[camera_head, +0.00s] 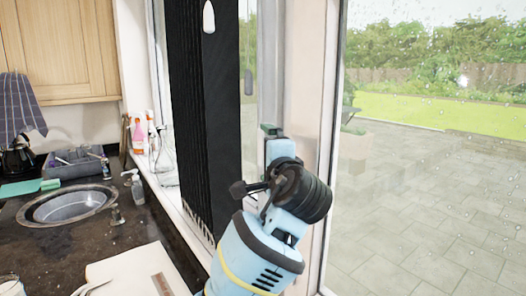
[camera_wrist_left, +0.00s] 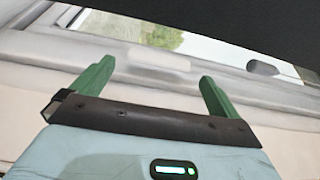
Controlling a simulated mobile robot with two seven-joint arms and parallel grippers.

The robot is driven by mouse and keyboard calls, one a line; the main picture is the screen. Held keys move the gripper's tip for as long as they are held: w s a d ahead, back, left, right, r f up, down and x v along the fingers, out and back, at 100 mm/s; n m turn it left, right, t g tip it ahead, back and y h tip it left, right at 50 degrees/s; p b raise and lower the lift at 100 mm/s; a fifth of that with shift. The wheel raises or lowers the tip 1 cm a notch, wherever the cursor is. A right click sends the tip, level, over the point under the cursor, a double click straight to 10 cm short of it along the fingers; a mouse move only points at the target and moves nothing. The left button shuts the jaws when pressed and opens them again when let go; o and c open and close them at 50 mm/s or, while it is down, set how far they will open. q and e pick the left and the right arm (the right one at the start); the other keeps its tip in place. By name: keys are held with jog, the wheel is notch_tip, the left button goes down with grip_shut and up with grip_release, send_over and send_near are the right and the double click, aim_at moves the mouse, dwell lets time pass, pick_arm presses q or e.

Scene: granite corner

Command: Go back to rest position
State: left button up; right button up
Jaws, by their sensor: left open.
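My left gripper (camera_head: 270,131) is raised at the middle of the head view, in front of the pale window post. Its arm rises from the bottom of the picture. In the left wrist view the two green fingers of this gripper (camera_wrist_left: 156,72) stand wide apart with nothing between them. A pale ledge or frame shows behind them; its distance from the fingertips is hard to tell. My right gripper is not in view.
A folded black blind (camera_head: 210,115) hangs just left of the arm. A large window (camera_head: 430,170) is on the right.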

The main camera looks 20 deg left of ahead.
pick_arm(q)
jog(key=shift+v, duration=0.95)
notch_tip(320, 180, down, 22)
jog(key=g+h, duration=0.1)
jog(key=h, duration=0.4)
jog(key=s+f+n+g+h, duration=0.1)
jog(key=s+f+g+h, duration=0.35)
jog(key=f, duration=1.25)
jog(key=s+a+f+n, duration=0.2)
jog(key=s+f+n, duration=0.2)
jog(key=s+f, duration=1)
jog(key=s+a+f+n, duration=0.2)
jog(key=s, duration=0.7)
jog(key=s+a+f+n+h, duration=0.1)
jog(key=s+a+f+n, duration=0.1)
jog(key=s, duration=0.7)
jog(key=shift+s+f+n, duration=0.3)
jog(key=shift+s+f, duration=0.05)
jog(key=shift+f, duration=0.45)
jog(key=shift+h, duration=0.25)
